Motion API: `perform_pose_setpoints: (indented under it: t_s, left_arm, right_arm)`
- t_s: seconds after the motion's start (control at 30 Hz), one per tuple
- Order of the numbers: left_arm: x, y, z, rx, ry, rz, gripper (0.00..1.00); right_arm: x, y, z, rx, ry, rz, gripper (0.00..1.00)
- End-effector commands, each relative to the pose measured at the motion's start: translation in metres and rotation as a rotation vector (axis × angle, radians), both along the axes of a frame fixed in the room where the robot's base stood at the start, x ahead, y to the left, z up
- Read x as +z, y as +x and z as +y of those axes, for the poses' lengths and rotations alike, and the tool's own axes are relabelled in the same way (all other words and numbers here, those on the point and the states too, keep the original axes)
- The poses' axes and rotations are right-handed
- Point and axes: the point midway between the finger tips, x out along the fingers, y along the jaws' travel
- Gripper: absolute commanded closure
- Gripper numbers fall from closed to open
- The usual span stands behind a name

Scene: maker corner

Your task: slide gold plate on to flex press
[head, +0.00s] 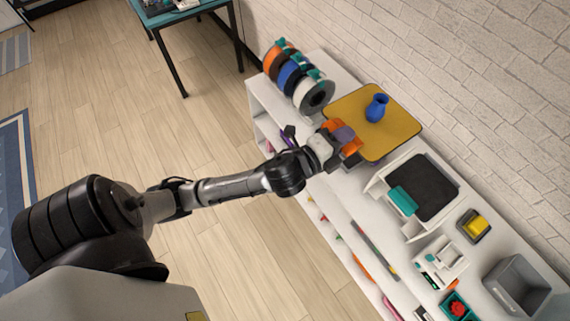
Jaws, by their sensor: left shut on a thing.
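The gold plate (394,141) lies flat on the white shelf top, near the brick wall. A small blue vase (377,108) stands on it. My left gripper (346,138) reaches in from the left and is shut on the plate's near left edge. Its fingers hide that part of the edge. The flex press (432,188), which looks like a white frame with a dark bed and a teal part at its front, stands just right of the plate, with a small gap between them. My right gripper is out of view.
Filament spools (300,80) stand left of the plate. Right of the press are a small yellow block on a dark holder (474,226), a white device (440,262), a grey bin (516,285) and a teal box (459,308). The brick wall bounds the back.

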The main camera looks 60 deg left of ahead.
Motion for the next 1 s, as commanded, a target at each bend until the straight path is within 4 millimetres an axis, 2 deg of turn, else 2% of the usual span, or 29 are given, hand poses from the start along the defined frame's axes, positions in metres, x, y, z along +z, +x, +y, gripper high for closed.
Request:
perform_pose_setpoints:
  t_s: [0.03,0.27,0.5,0.6,0.8,1.0]
  left_arm:
    - [-0.043,-0.003,0.01,0.004,0.001,0.005,1.0]
    - [-0.148,-0.018,0.051,0.012,0.001,0.005,1.0]
    - [-0.251,-0.044,0.095,0.015,0.001,0.004,1.0]
    - [-0.286,-0.056,0.111,0.013,0.001,0.003,1.0]
    - [-0.336,-0.077,0.135,0.008,-0.001,0.001,1.0]
    - [-0.359,-0.089,0.148,0.003,0.0,-0.002,1.0]
  right_arm:
    - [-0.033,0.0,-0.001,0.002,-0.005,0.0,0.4]
    - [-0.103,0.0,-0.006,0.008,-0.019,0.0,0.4]
    - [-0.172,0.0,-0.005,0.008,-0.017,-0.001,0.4]
    - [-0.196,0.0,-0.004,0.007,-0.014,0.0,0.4]
    - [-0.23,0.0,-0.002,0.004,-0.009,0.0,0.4]
    - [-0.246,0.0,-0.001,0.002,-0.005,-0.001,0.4]
